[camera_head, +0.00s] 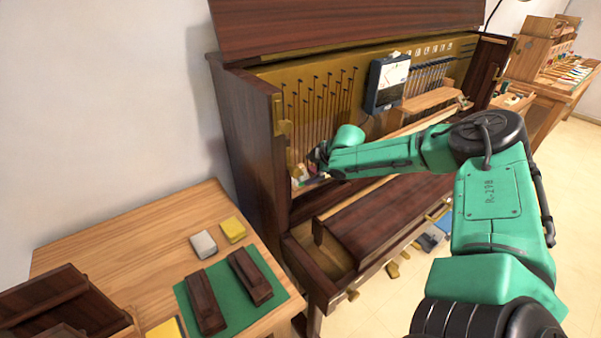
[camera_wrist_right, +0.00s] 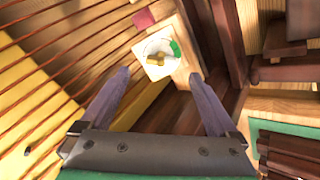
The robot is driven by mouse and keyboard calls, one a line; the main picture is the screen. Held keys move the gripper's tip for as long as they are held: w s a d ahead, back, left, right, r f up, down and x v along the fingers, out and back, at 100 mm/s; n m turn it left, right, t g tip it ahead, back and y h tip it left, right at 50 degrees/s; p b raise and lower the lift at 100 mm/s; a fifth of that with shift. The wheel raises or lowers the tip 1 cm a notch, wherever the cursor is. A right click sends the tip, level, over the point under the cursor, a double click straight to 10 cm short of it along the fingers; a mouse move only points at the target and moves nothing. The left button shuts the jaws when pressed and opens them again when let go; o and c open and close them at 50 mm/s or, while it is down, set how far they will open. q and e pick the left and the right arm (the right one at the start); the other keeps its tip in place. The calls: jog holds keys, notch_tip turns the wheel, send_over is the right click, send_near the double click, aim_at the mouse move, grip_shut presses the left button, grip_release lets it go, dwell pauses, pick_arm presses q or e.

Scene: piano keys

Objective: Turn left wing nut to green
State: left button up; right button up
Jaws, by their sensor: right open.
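In the right wrist view a small brass wing nut (camera_wrist_right: 156,59) sits on a round, mostly white dial (camera_wrist_right: 158,46) on a pale wooden block. The dial has a green patch (camera_wrist_right: 175,48) on its right side. The wing nut lies low on the dial, apart from the green patch. My right gripper (camera_wrist_right: 160,74) is open, its two grey-purple fingers pointing toward the block with the wing nut between their lines and no contact visible. In the head view my right gripper (camera_head: 314,174) reaches inside the piano's left end and mostly hides the dial. My left gripper is not in view.
The open upright piano (camera_head: 245,150) has a dark side wall close to my gripper. Strings (camera_wrist_right: 40,75) run along the left of the wrist view. A pinkish-red block (camera_wrist_right: 143,19) lies beyond the dial. A wooden table (camera_head: 130,235) stands at left with loose blocks.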

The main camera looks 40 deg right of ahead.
jog(key=p+v, duration=0.4)
jog(key=v, duration=0.1)
jog(key=shift+s+r, duration=0.1)
jog(key=shift+s, duration=0.05)
